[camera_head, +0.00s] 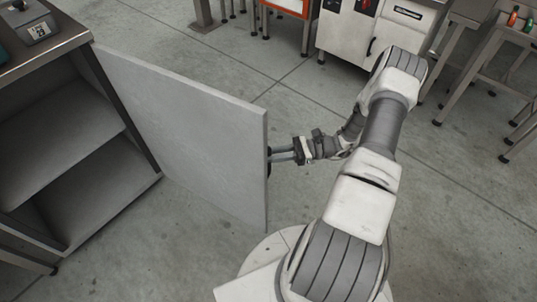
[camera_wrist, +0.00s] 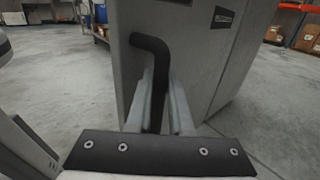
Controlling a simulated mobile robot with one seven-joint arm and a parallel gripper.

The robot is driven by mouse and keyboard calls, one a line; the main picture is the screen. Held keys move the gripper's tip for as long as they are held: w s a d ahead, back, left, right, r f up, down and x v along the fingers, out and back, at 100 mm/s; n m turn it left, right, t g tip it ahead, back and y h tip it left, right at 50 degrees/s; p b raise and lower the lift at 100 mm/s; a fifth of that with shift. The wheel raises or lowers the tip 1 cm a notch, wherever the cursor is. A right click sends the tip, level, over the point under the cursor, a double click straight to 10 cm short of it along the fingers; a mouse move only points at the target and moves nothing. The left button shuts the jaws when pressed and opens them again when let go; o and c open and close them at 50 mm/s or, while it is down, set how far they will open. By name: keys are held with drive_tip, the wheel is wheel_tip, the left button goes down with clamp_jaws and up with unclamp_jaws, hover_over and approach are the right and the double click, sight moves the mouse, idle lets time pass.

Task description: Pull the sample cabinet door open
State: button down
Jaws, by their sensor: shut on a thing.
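The sample cabinet (camera_head: 65,75) stands at the left of the head view, with its grey door (camera_head: 185,125) swung wide open. The door's inner face and the shelf inside the cabinet are in view. My gripper (camera_head: 275,155) is at the outer side of the door near its free edge. In the wrist view my gripper (camera_wrist: 158,105) is shut on the black door handle (camera_wrist: 152,48), a bent bar on the door's outer face. The lower part of the handle is between the fingers. A dark label (camera_wrist: 224,17) is on the door's face.
A small device (camera_head: 38,27) sits on the cabinet top. A white unit (camera_head: 375,30) and metal tables (camera_head: 470,45) stand at the back right. Boxes (camera_wrist: 307,38) are on a rack at the wrist view's right. Floor (camera_head: 455,220) at right is clear.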

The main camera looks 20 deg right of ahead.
drive_tip(key=c, duration=0.8)
unclamp_jaws()
drive_tip(key=shift+d, duration=0.1)
drive_tip(key=p+v, duration=0.1)
drive_tip(key=v, duration=1.6)
drive_tip(key=shift+s+d, duration=0.1)
drive_tip(key=shift+d, duration=0.1)
